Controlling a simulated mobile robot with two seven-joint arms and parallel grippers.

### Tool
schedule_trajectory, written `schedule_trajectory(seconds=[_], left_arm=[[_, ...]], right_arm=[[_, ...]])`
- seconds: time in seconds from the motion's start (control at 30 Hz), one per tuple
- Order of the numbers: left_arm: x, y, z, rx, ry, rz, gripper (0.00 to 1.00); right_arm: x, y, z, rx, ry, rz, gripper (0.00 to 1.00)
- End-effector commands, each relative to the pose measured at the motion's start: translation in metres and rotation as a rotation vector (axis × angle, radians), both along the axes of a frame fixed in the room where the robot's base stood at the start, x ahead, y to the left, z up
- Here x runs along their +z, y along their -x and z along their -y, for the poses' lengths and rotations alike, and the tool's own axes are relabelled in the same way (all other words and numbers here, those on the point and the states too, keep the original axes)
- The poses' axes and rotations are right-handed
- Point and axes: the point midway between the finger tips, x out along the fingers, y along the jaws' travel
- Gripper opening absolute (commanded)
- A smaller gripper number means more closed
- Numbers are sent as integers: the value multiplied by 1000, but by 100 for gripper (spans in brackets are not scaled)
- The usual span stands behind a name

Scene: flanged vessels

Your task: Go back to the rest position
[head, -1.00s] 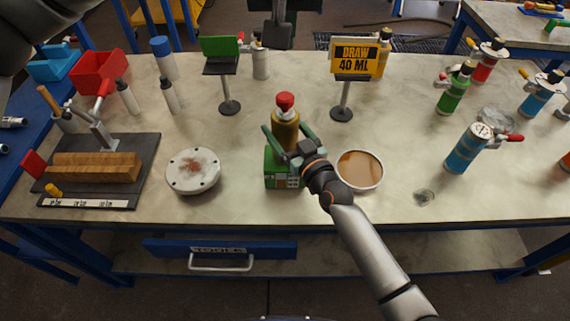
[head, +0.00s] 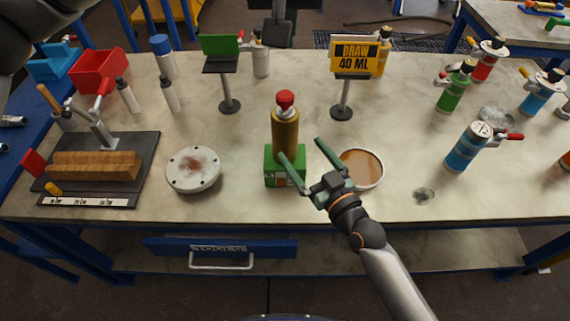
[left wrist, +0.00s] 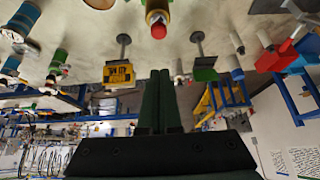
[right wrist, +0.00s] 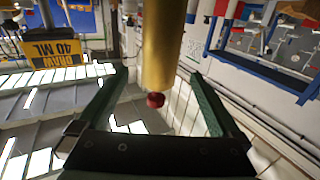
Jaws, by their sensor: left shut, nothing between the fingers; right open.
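A brass cylinder (head: 285,132) with a red cap (head: 285,98) stands upright on a green box (head: 286,170) on the table. My right gripper (head: 305,166) is open and empty, in front and to the right of the cylinder. In the right wrist view, the cylinder (right wrist: 163,45) shows beyond and between the spread fingers. My left gripper shows in the left wrist view with its two fingers (left wrist: 159,85) closed together and nothing between them. In the head view only a dark part of my left arm is at the upper left corner.
A bowl of brown liquid (head: 362,170) is right behind the right gripper. A round white flange (head: 193,170) lies left of the box. A "DRAW 40 ML" sign (head: 355,56) stands behind. Several bottles stand at right. The front right tabletop (head: 470,200) is mostly clear.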

Motion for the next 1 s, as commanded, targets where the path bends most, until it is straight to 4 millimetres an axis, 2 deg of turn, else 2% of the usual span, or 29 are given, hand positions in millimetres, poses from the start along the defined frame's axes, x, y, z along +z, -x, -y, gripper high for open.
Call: schedule_trajectory(seconds=[0.2, 0.47, 0.57, 0.6, 0.67, 0.8, 0.9, 1.0], left_arm=[[0, 0, 0, 0, 0, 0, 0], [0, 0, 0, -1, 1, -1, 0], [-9, 4, 6, -6, 33, -34, 0], [-18, 8, 13, -11, 66, -67, 0], [-34, 19, 27, -20, 142, -142, 0], [-76, 63, 75, -7, 417, -431, 0], [-88, 100, 108, 46, 636, -684, 0], [-85, 131, 133, 133, 841, -949, 0]], right_arm=[[0, 20, 11, 0, -1, 0, 100], [0, 23, 12, 0, -1, 0, 100], [-2, 24, 13, -1, 0, -7, 100], [-5, 25, 14, -3, 1, -13, 100], [-9, 27, 15, -6, 4, -26, 100], [-27, 35, 21, -17, 16, -77, 100], [-41, 42, 26, -28, 25, -117, 100], [-55, 50, 31, -39, 35, -159, 100]])
